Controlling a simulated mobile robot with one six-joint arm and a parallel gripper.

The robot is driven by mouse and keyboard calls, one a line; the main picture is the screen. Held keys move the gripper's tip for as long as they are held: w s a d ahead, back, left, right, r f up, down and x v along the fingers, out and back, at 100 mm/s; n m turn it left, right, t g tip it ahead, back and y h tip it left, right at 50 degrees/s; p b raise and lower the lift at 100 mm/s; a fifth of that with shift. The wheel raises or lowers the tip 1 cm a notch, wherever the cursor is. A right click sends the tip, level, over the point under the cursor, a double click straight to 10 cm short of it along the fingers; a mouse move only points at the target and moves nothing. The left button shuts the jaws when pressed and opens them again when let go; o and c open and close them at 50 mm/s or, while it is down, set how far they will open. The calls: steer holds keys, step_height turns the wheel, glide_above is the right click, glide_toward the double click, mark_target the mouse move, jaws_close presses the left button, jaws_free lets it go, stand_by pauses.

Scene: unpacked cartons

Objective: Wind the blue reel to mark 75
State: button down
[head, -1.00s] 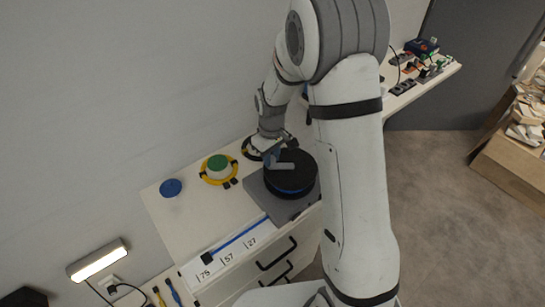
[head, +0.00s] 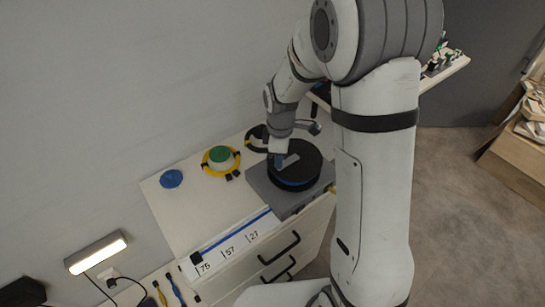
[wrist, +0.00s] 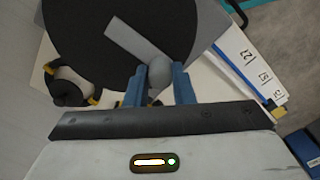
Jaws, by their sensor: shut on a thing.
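The blue reel (head: 312,178) is a black disc with a blue band round its side, on a grey base plate (head: 264,184). A pale grey crank bar (wrist: 137,42) lies across its top and ends in a round knob (wrist: 159,70). My gripper (head: 281,159) is over the reel, its blue fingers closed on the knob's two sides in the wrist view (wrist: 158,80). A blue strip (head: 235,233) runs from the reel along a white scale (head: 242,244) marked 75, 57 and 27. The strip's black end (head: 196,257) is beside the 75 label.
A green button in a yellow ring (head: 221,159), a blue disc (head: 172,179) and a black ring (head: 257,138) are on the bench near the wall. A lit lamp (head: 95,253) is at lower left. Drawers with black handles (head: 280,249) are below the bench.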

steer(key=shift+s+d+f, duration=0.1)
steer(key=shift+s+f, duration=0.05)
steer(key=shift+s, duration=0.1)
steer(key=c, duration=1.5)
jaws_free()
steer(key=shift+o, duration=1.3)
step_height(320, 180, up, 8)
steer(key=shift+w, duration=0.1)
